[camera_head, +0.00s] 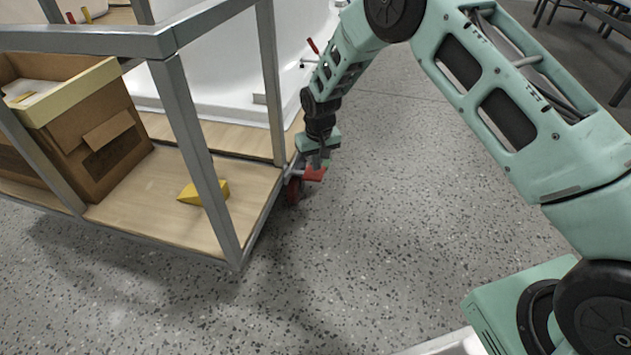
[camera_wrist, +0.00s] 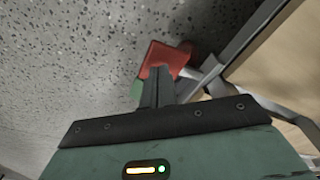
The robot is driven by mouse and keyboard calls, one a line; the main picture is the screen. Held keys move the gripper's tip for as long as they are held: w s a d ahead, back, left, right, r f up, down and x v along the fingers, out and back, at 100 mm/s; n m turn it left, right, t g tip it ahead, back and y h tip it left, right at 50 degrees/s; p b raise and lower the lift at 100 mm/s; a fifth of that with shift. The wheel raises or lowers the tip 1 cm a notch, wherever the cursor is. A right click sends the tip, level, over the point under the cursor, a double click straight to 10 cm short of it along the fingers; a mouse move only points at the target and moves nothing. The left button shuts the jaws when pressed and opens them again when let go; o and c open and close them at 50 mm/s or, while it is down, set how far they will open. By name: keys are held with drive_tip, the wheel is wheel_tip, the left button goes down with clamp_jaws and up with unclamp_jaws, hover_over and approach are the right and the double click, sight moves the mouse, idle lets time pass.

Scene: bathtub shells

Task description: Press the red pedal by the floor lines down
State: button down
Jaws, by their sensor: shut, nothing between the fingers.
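The red pedal (camera_head: 314,173) sticks out at the lower corner of a metal-framed cart, just above a red caster wheel (camera_head: 294,190). My gripper (camera_head: 318,164) is shut and empty, pointing down with its fingertips at the pedal. In the wrist view the red pedal (camera_wrist: 164,58) shows just beyond the fingertips of my gripper (camera_wrist: 157,72), which cover part of it. I cannot tell whether the fingers touch the pedal, nor how far down it is tilted. A small green part (camera_wrist: 137,90) shows beside the fingers in the wrist view.
The cart's grey frame (camera_head: 190,140) and wooden lower shelf (camera_head: 150,215) stand left of my gripper. The shelf holds a cardboard box (camera_head: 110,150) and a yellow wedge (camera_head: 205,192). A white tub shell (camera_head: 225,60) stands behind.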

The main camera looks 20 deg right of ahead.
sight(316, 173)
drive_tip(key=shift+w+f+b, duration=0.15)
drive_tip(key=shift+f+b, duration=0.35)
drive_tip(key=shift+f, duration=1.5)
drive_tip(key=s+p, duration=0.1)
drive_tip(key=s+r+p, duration=0.1)
drive_tip(key=shift+s+d+r+p, duration=0.1)
drive_tip(key=shift+d+r+p, duration=0.05)
drive_tip(key=shift+r+p, duration=0.15)
drive_tip(key=shift+s+p, duration=0.3)
drive_tip(key=shift+s+f, duration=0.1)
drive_tip(key=shift+f, duration=0.15)
wheel_tip(316, 173, up, 17)
drive_tip(key=s+p, duration=0.1)
drive_tip(key=p, duration=0.8)
drive_tip(key=shift+s+d+r, duration=0.15)
drive_tip(key=shift+s+r, duration=0.05)
drive_tip(key=shift+s, duration=0.2)
